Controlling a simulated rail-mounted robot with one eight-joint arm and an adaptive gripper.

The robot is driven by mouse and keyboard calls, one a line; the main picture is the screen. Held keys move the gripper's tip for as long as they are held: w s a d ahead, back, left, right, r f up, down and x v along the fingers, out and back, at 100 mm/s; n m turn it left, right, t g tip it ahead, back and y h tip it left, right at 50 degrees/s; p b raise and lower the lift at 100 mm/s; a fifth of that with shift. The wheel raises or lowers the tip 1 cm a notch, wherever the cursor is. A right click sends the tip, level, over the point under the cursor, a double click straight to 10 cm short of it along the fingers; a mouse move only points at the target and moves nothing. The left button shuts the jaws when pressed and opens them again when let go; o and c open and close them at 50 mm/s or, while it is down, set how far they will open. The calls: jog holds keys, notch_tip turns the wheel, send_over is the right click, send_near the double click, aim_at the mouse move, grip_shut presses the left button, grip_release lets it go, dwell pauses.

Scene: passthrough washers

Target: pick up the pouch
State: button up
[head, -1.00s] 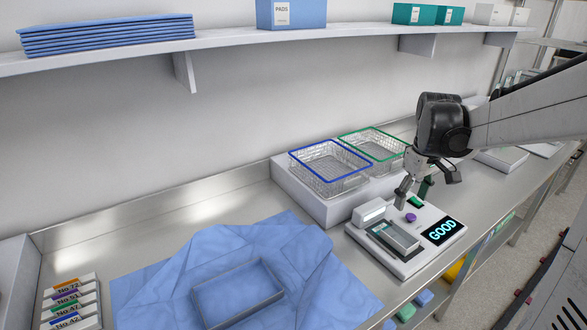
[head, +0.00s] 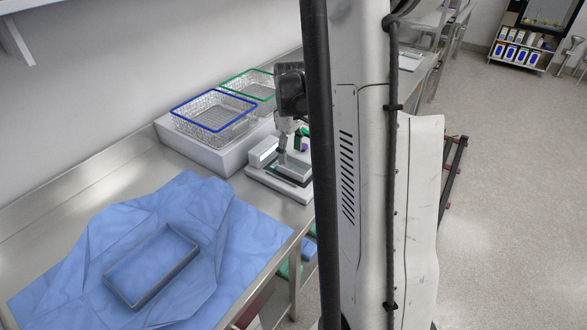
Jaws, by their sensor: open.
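My gripper (head: 292,150) is in the head view, pointing down over the white tabletop device (head: 261,152). It is open, and part of it is cut off by my own column. A flat pale grey rectangle (head: 296,172) lies in the dark-framed recess of the device, just below and in front of the fingers. It may be the pouch, but it is too small to tell. I cannot tell whether a finger touches it.
A blue-rimmed wire basket (head: 213,118) and a green-rimmed one (head: 250,88) stand on a white block (head: 183,143) behind the device. A blue cloth (head: 75,262) with a rectangular tray (head: 119,286) covers the left bench. My column hides the bench right of the device.

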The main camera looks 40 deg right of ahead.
aim_at(291, 163)
jog(key=shift+f, duration=2.75)
jog(key=shift+c, duration=0.4)
jog(key=c, duration=0.4)
jog(key=shift+r, duration=0.1)
